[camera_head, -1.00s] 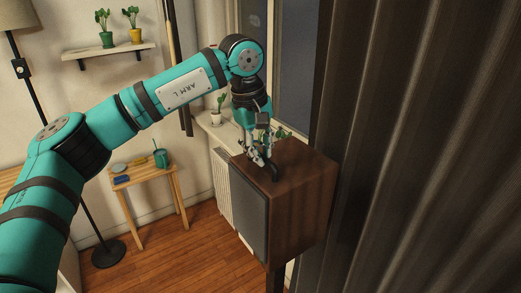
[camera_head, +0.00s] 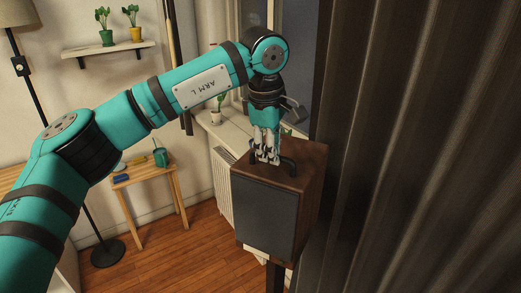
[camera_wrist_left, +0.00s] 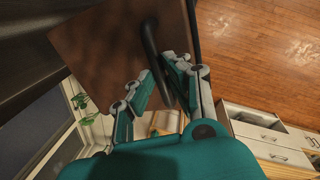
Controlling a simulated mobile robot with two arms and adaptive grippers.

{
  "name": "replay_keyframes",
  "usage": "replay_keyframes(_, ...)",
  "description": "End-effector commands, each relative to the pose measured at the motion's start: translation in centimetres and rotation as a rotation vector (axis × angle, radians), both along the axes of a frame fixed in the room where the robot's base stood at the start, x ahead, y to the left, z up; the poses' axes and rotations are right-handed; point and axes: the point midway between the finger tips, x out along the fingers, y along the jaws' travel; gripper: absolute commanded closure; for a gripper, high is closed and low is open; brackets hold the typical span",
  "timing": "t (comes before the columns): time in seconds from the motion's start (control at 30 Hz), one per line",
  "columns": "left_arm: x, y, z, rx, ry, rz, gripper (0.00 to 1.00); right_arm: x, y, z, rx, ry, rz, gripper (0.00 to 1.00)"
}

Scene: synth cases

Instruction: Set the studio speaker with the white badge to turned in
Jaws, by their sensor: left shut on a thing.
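The studio speaker (camera_head: 263,222) is a brown wooden cabinet with a dark grille front, standing on a dark post (camera_head: 275,278). Its grille faces toward me and slightly left in the head view. I see no white badge on the visible faces. A black carry handle (camera_head: 289,166) arches over its top. My left gripper (camera_head: 266,160) points down and is shut on this handle. In the left wrist view, the fingers (camera_wrist_left: 158,66) close around the handle (camera_wrist_left: 150,42) above the wooden top (camera_wrist_left: 105,45). My right gripper is not in view.
A dark curtain (camera_head: 420,150) hangs close at the speaker's right. A window sill with potted plants (camera_head: 216,115) and a white radiator (camera_head: 222,182) lie behind it. A small wooden table (camera_head: 150,177) and a floor lamp stand left. The wooden floor (camera_head: 190,245) between is clear.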

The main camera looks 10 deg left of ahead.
Motion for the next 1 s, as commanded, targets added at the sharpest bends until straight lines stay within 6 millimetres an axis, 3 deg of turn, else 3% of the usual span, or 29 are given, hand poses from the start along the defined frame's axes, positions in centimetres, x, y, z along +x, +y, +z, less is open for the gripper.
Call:
replay_keyframes(0.53, 0.01, -0.17, -0.01, 0.001, 0.000, 0.032, 1.00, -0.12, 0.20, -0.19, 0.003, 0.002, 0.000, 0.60)
replay_keyframes(0.57, 0.02, -0.16, -0.01, 0.001, 0.000, 0.032, 0.82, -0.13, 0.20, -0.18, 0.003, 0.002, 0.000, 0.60)
replay_keyframes(0.7, 0.00, -0.18, -0.01, 0.001, 0.000, 0.031, 0.64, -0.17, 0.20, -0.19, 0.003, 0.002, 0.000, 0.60)
replay_keyframes(1.0, -0.04, -0.22, 0.20, 0.000, 0.000, 0.029, 0.64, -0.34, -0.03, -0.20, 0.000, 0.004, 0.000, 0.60)
